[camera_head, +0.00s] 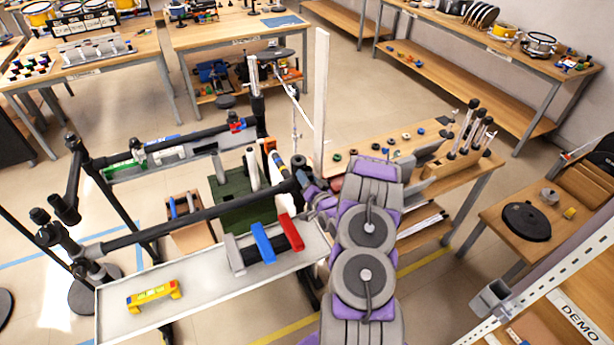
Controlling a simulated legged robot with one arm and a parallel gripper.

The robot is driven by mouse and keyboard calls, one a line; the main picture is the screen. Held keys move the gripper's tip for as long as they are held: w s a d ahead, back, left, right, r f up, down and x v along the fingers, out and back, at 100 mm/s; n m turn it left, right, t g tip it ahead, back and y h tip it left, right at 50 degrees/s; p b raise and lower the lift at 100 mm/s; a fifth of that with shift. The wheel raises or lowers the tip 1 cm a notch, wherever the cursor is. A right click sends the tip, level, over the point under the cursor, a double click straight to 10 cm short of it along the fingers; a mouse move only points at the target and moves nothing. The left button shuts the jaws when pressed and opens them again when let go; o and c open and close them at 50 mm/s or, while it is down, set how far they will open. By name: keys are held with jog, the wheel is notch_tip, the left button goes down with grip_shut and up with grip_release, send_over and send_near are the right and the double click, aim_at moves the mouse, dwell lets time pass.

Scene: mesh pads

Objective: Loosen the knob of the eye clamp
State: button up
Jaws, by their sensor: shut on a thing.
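A black bar (180,222) of a rack runs above a white tray, and a dark clamp-like piece (300,163) shows at its right end. I take this to be the eye clamp, but it is too small to be sure. My gripper (314,192), at the end of my purple and grey arm, is at this end of the bar. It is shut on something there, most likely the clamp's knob. The fingertips and the knob are mostly hidden by the arm and the clutter of dark parts.
A pale upright post (320,100) rises behind my gripper. A wooden bench (440,182) stands close on the right.

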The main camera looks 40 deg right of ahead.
jog(key=shift+s+f+n, duration=0.1)
jog(key=shift+f+n, duration=0.05)
jog(key=shift+n, duration=0.75)
jog(key=shift+f+n, duration=0.15)
jog(key=shift+n, duration=0.75)
jog(key=o, duration=1.1)
jog(key=shift+d+p, duration=0.1)
jog(key=shift+p, duration=0.2)
jog(key=shift+c, duration=0.2)
jog(key=shift+r, duration=0.1)
jog(key=v, duration=1.7)
jog(key=shift+p, duration=0.35)
jog(key=shift+s+d, duration=0.1)
